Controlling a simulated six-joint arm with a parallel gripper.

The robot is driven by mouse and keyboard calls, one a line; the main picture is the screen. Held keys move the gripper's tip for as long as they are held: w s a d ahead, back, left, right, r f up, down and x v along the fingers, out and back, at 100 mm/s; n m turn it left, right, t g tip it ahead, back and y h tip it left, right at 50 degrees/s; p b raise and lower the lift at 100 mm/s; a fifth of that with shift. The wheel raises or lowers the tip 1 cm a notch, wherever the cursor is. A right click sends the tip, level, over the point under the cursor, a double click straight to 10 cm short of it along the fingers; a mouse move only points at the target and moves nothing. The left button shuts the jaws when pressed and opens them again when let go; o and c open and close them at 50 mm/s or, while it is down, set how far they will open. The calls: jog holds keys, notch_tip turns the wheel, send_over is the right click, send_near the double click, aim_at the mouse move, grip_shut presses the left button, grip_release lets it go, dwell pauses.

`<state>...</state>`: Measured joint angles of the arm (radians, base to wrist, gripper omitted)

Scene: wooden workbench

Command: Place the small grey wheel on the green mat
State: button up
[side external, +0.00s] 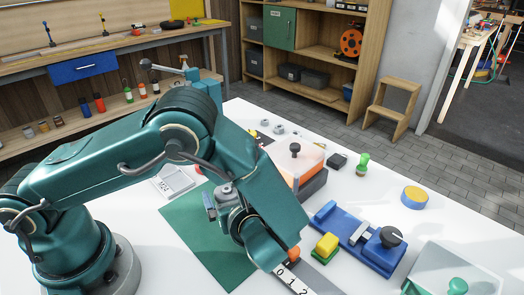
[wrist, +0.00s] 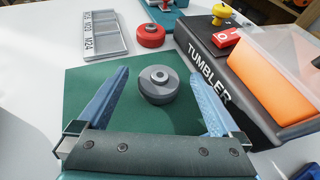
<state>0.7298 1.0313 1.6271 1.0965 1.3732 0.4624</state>
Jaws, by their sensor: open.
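The small grey wheel (wrist: 158,86), with a raised round hub, lies flat on the green mat (wrist: 95,92) in the wrist view. The green mat also shows in the side view (side external: 195,228), partly hidden by my arm, and the wheel (side external: 225,190) shows there near a blue finger. My gripper (wrist: 160,76) is open, with its two blue fingers on either side of the wheel. Gaps show between the wheel and both fingers, so they do not seem to touch it. The wheel's exact contact with the mat is hard to see underneath.
A grey and orange tumbler machine (wrist: 225,85) stands close to the right finger. A red wheel (wrist: 151,36) and a labelled grey tray (wrist: 92,36) lie beyond the mat. In the side view, a blue fixture (side external: 350,228) and a yellow-topped round object (side external: 414,196) stand at right.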

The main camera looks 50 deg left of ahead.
jog(key=v, duration=1.1)
jog(key=shift+a+r+g, duration=0.15)
jog(key=shift+r+g, duration=0.05)
jog(key=shift+g, duration=0.1)
jog(key=s+a+r+n+h, duration=0.3)
jog(key=s+r+n+h, duration=0.1)
jog(key=n, duration=0.7)
jog(key=s+a+r+n+t+h, duration=0.1)
jog(key=s+a+r+n+h, duration=0.3)
jog(key=n+h, duration=0.4)
jog(key=shift+r+n, duration=0.85)
jog(key=shift+n, duration=0.85)
jog(key=shift+a, duration=0.1)
